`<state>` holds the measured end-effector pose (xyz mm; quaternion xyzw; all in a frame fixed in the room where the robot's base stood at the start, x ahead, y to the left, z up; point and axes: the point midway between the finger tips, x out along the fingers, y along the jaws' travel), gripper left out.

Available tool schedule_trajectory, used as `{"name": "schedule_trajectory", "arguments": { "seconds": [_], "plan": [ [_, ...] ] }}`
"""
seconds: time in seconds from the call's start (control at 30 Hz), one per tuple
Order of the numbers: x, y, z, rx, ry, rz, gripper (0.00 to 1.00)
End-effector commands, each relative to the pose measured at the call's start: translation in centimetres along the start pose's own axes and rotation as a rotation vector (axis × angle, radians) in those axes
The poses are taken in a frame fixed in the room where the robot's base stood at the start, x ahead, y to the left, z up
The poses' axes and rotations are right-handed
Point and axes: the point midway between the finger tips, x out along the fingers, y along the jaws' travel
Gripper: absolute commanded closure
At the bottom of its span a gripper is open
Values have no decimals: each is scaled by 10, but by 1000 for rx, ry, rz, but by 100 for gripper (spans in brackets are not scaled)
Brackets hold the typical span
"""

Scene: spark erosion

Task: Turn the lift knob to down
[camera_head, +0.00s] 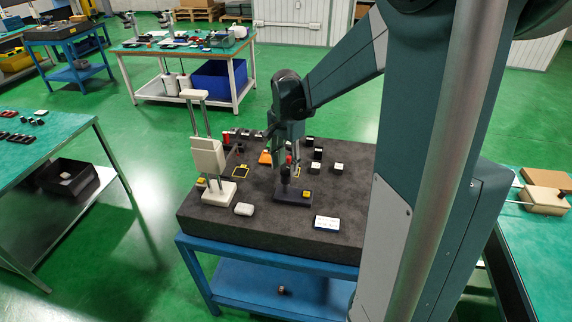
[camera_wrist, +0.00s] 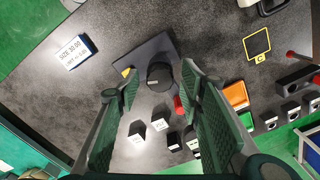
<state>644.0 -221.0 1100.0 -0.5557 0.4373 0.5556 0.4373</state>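A black round knob (camera_wrist: 160,76) stands on a dark flat plate (camera_wrist: 150,52) in the wrist view; I take it for the lift knob. The plate also shows in the head view (camera_head: 291,199), on the granite-like table top, with a small yellow mark (camera_head: 306,193) on its right. My gripper (camera_head: 285,172) points down over this plate. In the wrist view my gripper (camera_wrist: 160,80) is open, with one finger on each side of the knob. I cannot tell whether either finger touches it. The knob's setting is not readable.
A cream column device (camera_head: 208,158) stands left of the plate, with a pale rounded item (camera_head: 243,209) nearby. A white size card (camera_head: 327,223) lies at the front right. Several small black-and-white blocks (camera_wrist: 137,131), an orange block (camera_wrist: 235,95) and a red-tipped part (camera_wrist: 178,105) lie close by.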

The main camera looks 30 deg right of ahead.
Motion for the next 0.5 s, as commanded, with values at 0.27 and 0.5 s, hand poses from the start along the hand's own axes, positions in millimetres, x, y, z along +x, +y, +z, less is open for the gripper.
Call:
{"name": "schedule_trajectory", "arguments": {
  "seconds": [0.27, 0.5],
  "plan": [
    [-12, 0, 0, 0, 0, 0, 62],
    [-39, 0, 0, 0, 0, 0, 62]
  ]
}}
